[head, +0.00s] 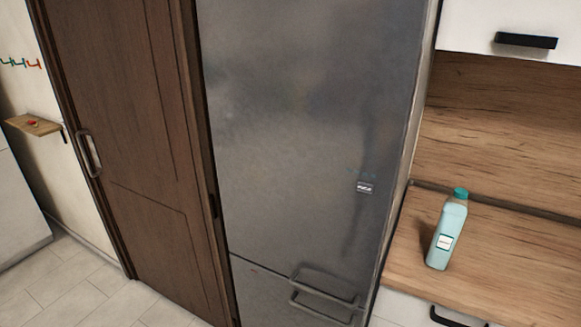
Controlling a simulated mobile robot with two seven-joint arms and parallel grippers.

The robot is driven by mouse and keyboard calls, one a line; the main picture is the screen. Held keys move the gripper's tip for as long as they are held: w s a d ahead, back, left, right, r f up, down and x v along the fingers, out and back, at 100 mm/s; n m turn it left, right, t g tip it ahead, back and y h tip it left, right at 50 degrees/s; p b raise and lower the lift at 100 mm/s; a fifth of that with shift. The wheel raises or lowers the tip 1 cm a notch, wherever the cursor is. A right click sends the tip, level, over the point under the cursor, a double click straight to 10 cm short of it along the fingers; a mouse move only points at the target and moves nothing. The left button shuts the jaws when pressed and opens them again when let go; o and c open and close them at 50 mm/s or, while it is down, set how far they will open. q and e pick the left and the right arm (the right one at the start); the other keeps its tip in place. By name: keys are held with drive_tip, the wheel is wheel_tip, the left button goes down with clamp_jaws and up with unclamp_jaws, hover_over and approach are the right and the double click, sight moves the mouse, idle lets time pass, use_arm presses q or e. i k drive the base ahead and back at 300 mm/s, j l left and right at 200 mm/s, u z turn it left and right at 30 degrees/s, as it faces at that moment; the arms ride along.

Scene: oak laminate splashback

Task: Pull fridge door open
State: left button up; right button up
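A tall grey metal fridge (300,120) stands in the middle of the head view. Its upper door looks closed, and a thin seam divides it from a lower door (258,290). Two bar handles (325,290) sit close together near the seam at the lower right, one above the other. A small label (364,188) is on the upper door's right side. The fridge's lower end is cut off by the picture's bottom edge. Neither of my grippers shows in the head view.
A brown wooden door (140,130) with a metal handle (92,152) is left of the fridge. On the right, a wooden counter (510,265) holds a pale teal bottle (447,232). A white cabinet with a black handle (525,41) hangs above. Tiled floor (90,290) is clear at lower left.

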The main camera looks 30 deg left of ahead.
sight(300, 93)
drive_tip(key=i+j, duration=0.15)
drive_tip(key=j, duration=0.15)
drive_tip(key=i+j, duration=0.1)
drive_tip(key=j, duration=0.2)
drive_tip(key=i+j, duration=0.15)
drive_tip(key=j, duration=0.2)
drive_tip(key=i+j, duration=0.1)
drive_tip(key=j, duration=0.6)
drive_tip(key=k+j, duration=0.1)
drive_tip(key=j, duration=0.3)
drive_tip(key=z, duration=0.05)
